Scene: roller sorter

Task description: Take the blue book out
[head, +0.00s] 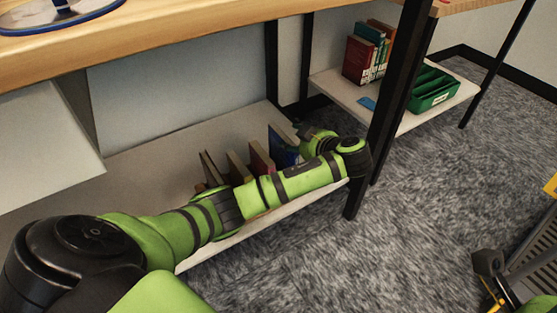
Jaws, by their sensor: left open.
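A blue book (280,149) stands on edge on the low shelf under the table, at the right end of a short row of books. My left arm reaches across in front of the row, hiding the lower parts of the books. Its wrist bends back toward the shelf just right of the blue book. My left gripper (300,129) is close to the blue book's right side, small and mostly hidden by the wrist. It is open; I cannot tell whether it touches the book.
A dark red book (260,158) and brown books (238,168) stand left of the blue one. A black table leg (390,105) is right of my wrist. Beyond it, another low shelf (348,92) holds upright books and a green bin (432,90). Grey carpet lies in front.

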